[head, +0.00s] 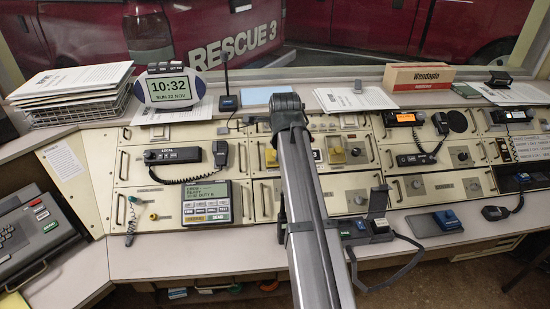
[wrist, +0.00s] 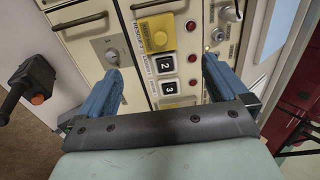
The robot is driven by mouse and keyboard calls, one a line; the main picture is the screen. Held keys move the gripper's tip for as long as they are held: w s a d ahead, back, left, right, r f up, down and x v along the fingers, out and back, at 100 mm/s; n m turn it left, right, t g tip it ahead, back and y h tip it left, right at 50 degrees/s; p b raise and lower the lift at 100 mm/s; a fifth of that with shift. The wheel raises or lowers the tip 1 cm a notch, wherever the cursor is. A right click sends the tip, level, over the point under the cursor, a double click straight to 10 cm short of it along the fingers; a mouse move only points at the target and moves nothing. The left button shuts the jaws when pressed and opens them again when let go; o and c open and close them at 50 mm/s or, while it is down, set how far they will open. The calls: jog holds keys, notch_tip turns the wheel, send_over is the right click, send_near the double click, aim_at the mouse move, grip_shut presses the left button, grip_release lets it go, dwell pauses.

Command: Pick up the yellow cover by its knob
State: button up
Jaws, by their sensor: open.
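The yellow cover (wrist: 153,32) sits on a cream panel at the top middle of the wrist view. Its round knob (wrist: 160,38) faces my camera. My gripper (wrist: 160,55) is open, with one blue finger on each side of the column below the cover. The fingers are empty and the knob lies between their lines, a little beyond the tips. In the head view a yellow piece (head: 271,157) shows just left of my arm and looks like the same cover. My arm hides the panel beside it, and my gripper cannot be made out there.
A grey knob (wrist: 112,54) is near the left finger, and a switch (wrist: 230,13) is at upper right. In the head view another yellow piece (head: 336,156) is right of my arm. A radio handset (head: 220,152) hangs further left.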

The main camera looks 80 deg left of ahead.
jog(key=shift+x, duration=6.45)
jog(key=shift+d+f, duration=0.1)
jog(key=c, duration=1.1)
